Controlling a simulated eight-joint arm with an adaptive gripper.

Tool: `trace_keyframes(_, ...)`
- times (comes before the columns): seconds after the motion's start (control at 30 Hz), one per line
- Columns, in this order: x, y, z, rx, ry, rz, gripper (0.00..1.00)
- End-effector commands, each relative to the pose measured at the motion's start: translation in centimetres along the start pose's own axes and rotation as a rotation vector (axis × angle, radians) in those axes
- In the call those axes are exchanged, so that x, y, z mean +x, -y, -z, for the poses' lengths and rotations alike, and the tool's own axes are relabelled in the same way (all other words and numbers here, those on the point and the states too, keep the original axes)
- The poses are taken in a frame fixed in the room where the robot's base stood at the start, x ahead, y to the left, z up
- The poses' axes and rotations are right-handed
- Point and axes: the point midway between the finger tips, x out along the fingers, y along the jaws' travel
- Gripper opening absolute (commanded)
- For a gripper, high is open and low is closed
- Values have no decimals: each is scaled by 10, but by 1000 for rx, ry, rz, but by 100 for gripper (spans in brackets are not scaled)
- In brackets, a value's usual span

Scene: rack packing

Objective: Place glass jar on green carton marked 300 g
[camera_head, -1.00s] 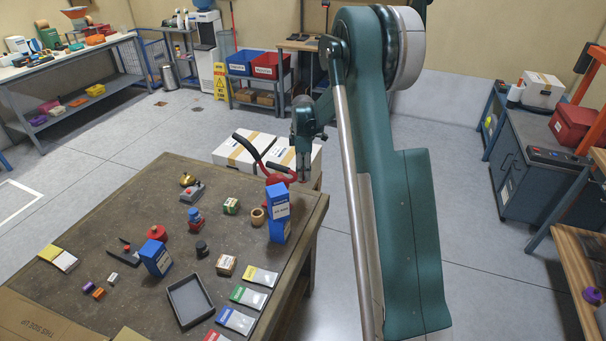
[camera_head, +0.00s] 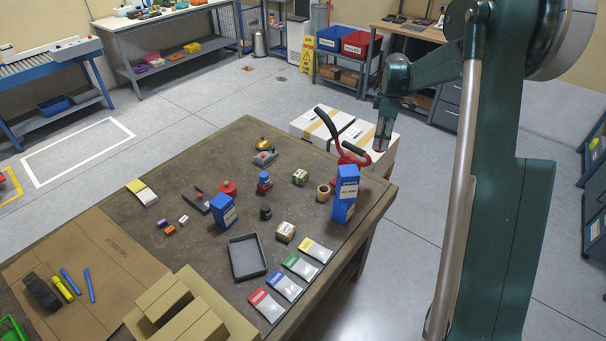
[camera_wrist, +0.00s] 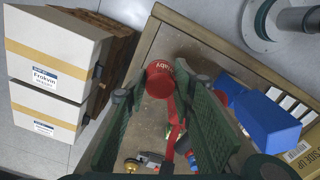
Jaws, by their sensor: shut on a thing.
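My gripper (camera_head: 382,142) is raised near the far right corner of the table.
A red tape dispenser (camera_head: 350,152) with black handles and a tall blue box (camera_head: 346,188) stand close to my gripper. A tan tape roll (camera_head: 323,191) is beside the carton. White boxes (camera_head: 317,122) stand beyond the table. A grey tray (camera_head: 247,257) lies nearer.

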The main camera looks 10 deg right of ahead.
Motion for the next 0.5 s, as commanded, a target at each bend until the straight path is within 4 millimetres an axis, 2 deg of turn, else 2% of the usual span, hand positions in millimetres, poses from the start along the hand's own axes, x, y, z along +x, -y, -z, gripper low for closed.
trace_keyframes(0.03,-18,0,0,0,0,0,12)
trace_keyframes(0.2,-72,0,0,0,0,0,12)
trace_keyframes(0.5,-158,0,0,0,0,0,12)
